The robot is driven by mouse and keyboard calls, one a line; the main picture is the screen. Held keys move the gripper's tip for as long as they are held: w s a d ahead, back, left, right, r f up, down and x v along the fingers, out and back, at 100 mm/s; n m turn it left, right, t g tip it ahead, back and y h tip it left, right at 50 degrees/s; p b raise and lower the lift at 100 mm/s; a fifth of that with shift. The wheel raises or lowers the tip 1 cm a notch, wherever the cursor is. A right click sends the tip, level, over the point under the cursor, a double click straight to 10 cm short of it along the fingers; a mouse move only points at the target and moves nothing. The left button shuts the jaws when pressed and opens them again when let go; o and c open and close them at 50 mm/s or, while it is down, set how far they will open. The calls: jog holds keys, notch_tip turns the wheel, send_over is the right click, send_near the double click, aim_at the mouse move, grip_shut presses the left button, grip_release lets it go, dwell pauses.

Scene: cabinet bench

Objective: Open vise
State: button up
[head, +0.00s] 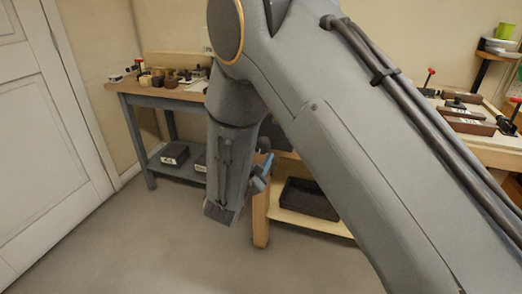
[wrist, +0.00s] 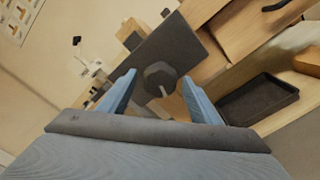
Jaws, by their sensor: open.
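The wrist view shows a dark rectangular plate (wrist: 183,50) on the wooden bench, with a dark faceted knob (wrist: 158,73) and a short pale rod in front of it. These look like the front of the vise and its screw end. My gripper (wrist: 158,78) is open, with one blue finger on each side of the knob in the picture. I cannot tell whether the fingers touch it. In the head view my gripper (head: 264,166) hangs beside the bench's near corner. My arm hides most of the vise there.
A black tray (head: 308,199) sits on the bench's lower shelf and also shows in the wrist view (wrist: 258,100). A second bench (head: 165,90) with small objects stands at the back left. A white door (head: 45,130) is at the left. The floor between is clear.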

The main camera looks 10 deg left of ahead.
jog(key=c, duration=0.9)
jog(key=shift+n+p, duration=0.75)
jog(key=shift+n, duration=1.25)
jog(key=shift+s, duration=0.1)
jog(key=n+p, duration=0.1)
jog(key=n, duration=0.2)
jog(key=shift+n, duration=0.3)
jog(key=shift+s+n+p, duration=0.1)
jog(key=shift+n+p, duration=0.8)
jog(key=shift+n, duration=1.3)
